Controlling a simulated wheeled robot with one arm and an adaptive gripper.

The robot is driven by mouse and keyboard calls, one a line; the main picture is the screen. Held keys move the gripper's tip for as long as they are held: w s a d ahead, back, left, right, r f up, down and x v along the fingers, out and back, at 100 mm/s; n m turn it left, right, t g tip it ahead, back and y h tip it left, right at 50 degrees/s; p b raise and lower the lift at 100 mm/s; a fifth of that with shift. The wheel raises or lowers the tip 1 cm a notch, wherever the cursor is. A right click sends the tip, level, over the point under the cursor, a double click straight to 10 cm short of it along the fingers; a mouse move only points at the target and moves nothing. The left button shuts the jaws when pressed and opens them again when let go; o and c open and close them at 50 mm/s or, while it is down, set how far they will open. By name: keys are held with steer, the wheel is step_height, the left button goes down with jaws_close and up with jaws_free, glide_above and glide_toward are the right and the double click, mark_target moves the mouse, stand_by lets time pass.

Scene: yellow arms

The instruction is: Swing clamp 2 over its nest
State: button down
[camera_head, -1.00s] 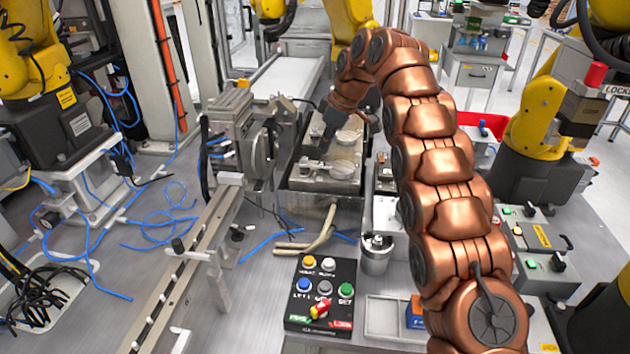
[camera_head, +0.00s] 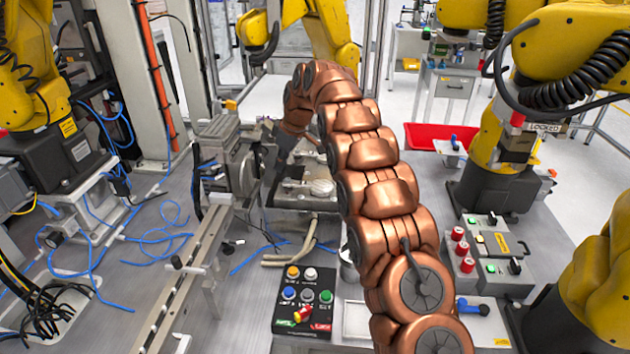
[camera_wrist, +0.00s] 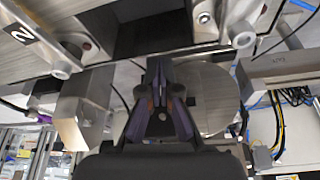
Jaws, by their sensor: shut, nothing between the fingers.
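My gripper (camera_head: 273,185) points down at the left side of the metal fixture plate (camera_head: 292,201), partly hidden by my arm. In the wrist view my gripper's dark fingers (camera_wrist: 158,72) are together, with nothing between them. A plate marked "2" (camera_wrist: 22,33) is at the upper left there, beside a dark square recess (camera_wrist: 150,28). A bright metal block (camera_wrist: 85,108) is just left of the fingers and a round metal disc (camera_wrist: 215,95) is behind them on the right. A rounded metal part (camera_head: 320,187) shows on the fixture. I cannot tell which part is clamp 2, or whether my fingers touch it.
A machine vise-like unit (camera_head: 228,160) stands close left of my gripper. A rail (camera_head: 185,270) runs along the left. A button box (camera_head: 304,298) and cables (camera_head: 290,255) lie in front. A red tray (camera_head: 440,137) and control boxes (camera_head: 490,255) are on the right.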

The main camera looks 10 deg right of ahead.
steer(key=shift+s+d+r+m, duration=0.9)
steer(key=shift+s+r, duration=1.25)
steer(key=shift+r, duration=3.4)
steer(key=s+d+m+g+h, duration=0.1)
steer(key=s+m, duration=0.4)
steer(key=s, duration=1.9)
steer(key=shift+d+f+m+g+h+b, duration=0.35)
steer(key=shift+d+f+g+h, duration=0.1)
steer(key=shift+g, duration=0.15)
steer(key=shift+s, duration=0.1)
